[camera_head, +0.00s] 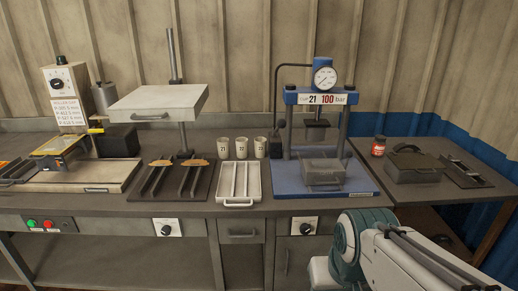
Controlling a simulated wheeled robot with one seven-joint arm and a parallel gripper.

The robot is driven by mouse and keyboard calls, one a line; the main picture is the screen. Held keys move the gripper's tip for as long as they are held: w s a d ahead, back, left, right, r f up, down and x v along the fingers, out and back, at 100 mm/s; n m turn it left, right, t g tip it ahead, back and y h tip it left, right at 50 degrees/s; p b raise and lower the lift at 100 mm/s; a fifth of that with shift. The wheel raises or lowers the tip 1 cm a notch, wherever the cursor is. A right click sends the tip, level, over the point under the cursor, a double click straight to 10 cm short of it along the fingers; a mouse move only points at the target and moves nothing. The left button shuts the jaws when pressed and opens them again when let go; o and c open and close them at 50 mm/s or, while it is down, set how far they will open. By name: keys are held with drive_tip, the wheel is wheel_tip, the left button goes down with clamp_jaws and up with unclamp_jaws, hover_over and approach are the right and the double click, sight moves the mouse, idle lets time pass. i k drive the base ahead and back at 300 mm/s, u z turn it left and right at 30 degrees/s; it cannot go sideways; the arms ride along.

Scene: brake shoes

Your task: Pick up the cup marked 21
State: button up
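Three small pale cups stand upright in a row at the back of the bench: a left cup (223,148), a middle cup (242,148) and a right cup (260,147). Each has a small dark marking on its front. The left one seems to read 21; the other two are too small to read surely. Part of my arm shows at the lower right, in front of the bench. My gripper is not in view, so whether it is open or holds something is hidden.
A white slotted tray (251,202) lies in front of the cups. Left is a dark rack (149,196) with curved shoes, under a raised plate (159,102). Right is a blue press (285,178) with a gauge (325,78) and a "21 100 bar" sign (322,99). A side table holds a red jar (378,147).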

sight(222, 144)
drive_tip(key=k, duration=0.5)
drive_tip(key=u, duration=0.9)
drive_tip(key=i, duration=1.85)
drive_tip(key=z, duration=0.3)
drive_tip(key=i, duration=0.5)
drive_tip(key=z, duration=0.05)
